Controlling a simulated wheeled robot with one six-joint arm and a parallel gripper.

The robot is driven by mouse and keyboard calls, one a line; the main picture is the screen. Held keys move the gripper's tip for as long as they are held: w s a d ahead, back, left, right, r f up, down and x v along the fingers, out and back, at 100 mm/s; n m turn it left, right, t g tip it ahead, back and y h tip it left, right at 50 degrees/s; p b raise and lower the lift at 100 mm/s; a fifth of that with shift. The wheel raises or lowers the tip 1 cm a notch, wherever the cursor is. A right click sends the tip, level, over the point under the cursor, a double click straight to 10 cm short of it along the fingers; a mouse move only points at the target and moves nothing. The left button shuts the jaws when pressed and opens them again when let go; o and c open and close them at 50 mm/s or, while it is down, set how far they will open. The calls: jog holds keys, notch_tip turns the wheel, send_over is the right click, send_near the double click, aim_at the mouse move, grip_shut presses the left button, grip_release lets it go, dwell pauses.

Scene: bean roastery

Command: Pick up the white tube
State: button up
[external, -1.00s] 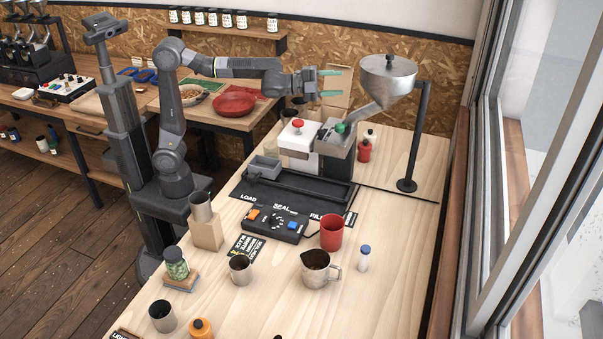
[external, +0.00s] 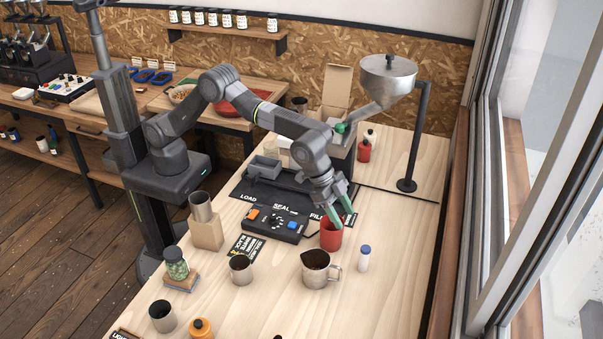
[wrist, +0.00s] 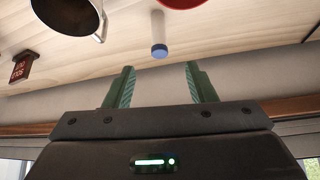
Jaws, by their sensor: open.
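The white tube (external: 363,262) with a blue cap stands upright on the wooden table, right of the red cup (external: 330,236) and the metal pitcher (external: 317,270). In the wrist view the tube (wrist: 158,27) shows beyond the fingertips, roughly in line with the gap between them, its blue cap towards me. My gripper (external: 344,218) is open, with green fingers pointing down and to the right. It is above the red cup, up and left of the tube in the external view. Nothing is between the fingers in the wrist view (wrist: 160,72).
The red cup and pitcher stand close to the tube. A control box (external: 276,223) and the dark mat lie to the left. A hopper on a black stand (external: 408,184) and a red bottle (external: 364,151) are farther back. The table right of the tube is clear.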

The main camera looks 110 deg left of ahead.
aim_at(362, 249)
jog(key=shift+p+x, duration=1.85)
jog(key=shift+x, duration=4.9)
jog(key=shift+d+r, duration=0.1)
jog(key=c, duration=1.1)
